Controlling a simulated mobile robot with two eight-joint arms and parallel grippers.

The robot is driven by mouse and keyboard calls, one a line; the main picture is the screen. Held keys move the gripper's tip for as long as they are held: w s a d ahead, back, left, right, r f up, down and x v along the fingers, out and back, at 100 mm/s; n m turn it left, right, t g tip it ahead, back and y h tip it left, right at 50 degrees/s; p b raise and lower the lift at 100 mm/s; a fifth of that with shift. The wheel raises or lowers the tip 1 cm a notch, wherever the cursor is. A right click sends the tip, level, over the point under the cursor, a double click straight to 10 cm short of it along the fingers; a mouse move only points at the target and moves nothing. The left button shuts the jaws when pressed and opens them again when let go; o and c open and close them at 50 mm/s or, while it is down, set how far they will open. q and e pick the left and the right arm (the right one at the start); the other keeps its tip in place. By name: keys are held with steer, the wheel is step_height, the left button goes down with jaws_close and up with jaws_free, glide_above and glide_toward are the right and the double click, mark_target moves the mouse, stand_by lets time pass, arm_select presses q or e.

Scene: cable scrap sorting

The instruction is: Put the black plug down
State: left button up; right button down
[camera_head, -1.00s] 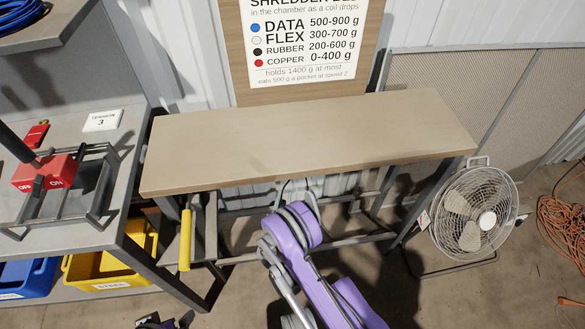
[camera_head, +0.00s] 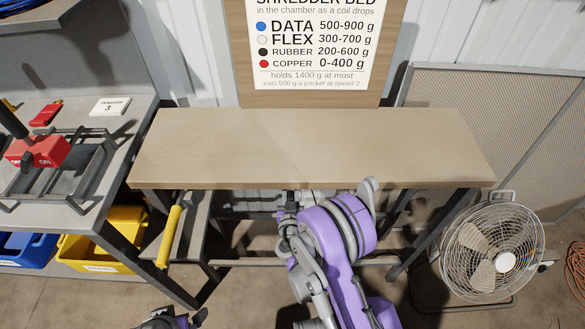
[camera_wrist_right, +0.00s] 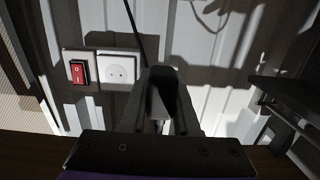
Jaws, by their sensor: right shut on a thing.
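The black plug (camera_wrist_right: 161,95) is between the fingers of my right gripper (camera_wrist_right: 160,78) in the right wrist view, dark and hard to make out. My right gripper is shut on it. A thin black cable runs up from there. A white wall socket (camera_wrist_right: 119,70) is behind, left of the fingers, apart from the plug. In the head view my purple right arm reaches to the bench's front edge; its gripper is hidden there. A dark and purple part of my left arm (camera_head: 170,320) shows at the bottom edge, its jaws unclear.
The wooden bench top (camera_head: 310,148) is bare. A red rocker switch (camera_wrist_right: 78,71) sits beside the socket. A fan (camera_head: 490,252) stands on the floor at right. A yellow bin (camera_head: 100,252) and a grey bench (camera_head: 110,150) with a red ON/OFF box (camera_head: 38,152) are at left.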

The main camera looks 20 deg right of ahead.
steer(key=b+x, duration=0.1)
steer(key=x, duration=0.4)
steer(key=b+x, duration=0.1)
steer(key=x, duration=0.5)
steer(key=f+b+x, duration=0.1)
steer(key=x, duration=0.4)
steer(key=shift+w+d, duration=0.15)
steer(key=shift+w, duration=0.2)
step_height(320, 180, down, 4)
steer(key=shift+f+b, duration=0.15)
steer(key=shift+b, duration=0.65)
steer(key=shift+w+f, duration=0.15)
steer(key=shift+w, duration=0.05)
steer(key=shift+f, duration=0.5)
steer(key=c, duration=0.7)
jaws_free()
